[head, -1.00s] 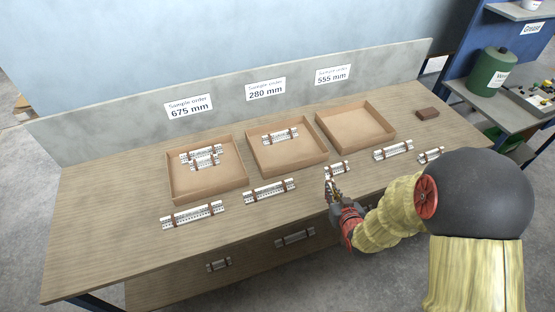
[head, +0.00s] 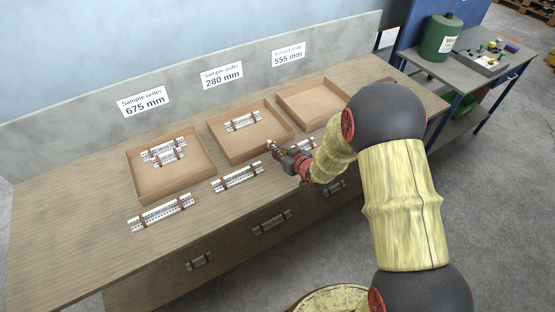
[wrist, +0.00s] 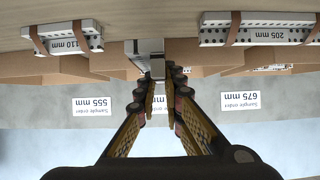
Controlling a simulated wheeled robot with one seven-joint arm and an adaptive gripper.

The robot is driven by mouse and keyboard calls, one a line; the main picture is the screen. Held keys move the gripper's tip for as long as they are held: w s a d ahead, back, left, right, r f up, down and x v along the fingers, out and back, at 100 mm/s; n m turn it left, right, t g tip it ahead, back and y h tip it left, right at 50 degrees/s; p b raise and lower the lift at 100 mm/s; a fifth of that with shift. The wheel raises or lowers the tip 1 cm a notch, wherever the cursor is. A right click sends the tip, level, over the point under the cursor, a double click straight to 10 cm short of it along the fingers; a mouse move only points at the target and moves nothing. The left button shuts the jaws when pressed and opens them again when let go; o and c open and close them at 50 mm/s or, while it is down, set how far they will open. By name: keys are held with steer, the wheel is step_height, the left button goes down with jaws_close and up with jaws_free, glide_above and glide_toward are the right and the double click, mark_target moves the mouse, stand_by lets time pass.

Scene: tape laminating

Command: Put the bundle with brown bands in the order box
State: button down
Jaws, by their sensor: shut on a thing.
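My gripper (head: 273,147) is in front of the middle box, between two bundles on the table. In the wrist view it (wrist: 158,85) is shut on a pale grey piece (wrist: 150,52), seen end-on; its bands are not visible. A 205 mm bundle with brown bands (head: 238,177) lies left of my gripper and shows in the wrist view (wrist: 262,33). A 110 mm bundle with brown bands (wrist: 65,38) is on the other side. The 675 mm box (head: 201,184) holds two bundles, the 280 mm box (head: 275,145) one; the visible part of the 555 mm box (head: 312,100) is empty.
A longer bundle (head: 161,212) lies in front of the left box. Order signs for 675 mm (head: 143,101), 280 mm (head: 222,75) and 555 mm (head: 289,55) are on the back panel. My arm hides the table's right part. The left tabletop is clear.

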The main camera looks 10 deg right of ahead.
mark_target(278, 163)
steer(key=shift+w+f, duration=0.55)
steer(key=shift+f, duration=0.05)
steer(key=shift+w+d+f+b, duration=0.1)
steer(key=shift+w+f+b, duration=0.25)
steer(key=shift+f, duration=0.2)
steer(key=shift+f+b, duration=0.6)
steer(key=shift+f, duration=0.7)
steer(key=shift+f, duration=0.2)
steer(key=c, duration=1.9)
jaws_free()
steer(key=shift+s, duration=0.1)
steer(key=shift+r, duration=0.15)
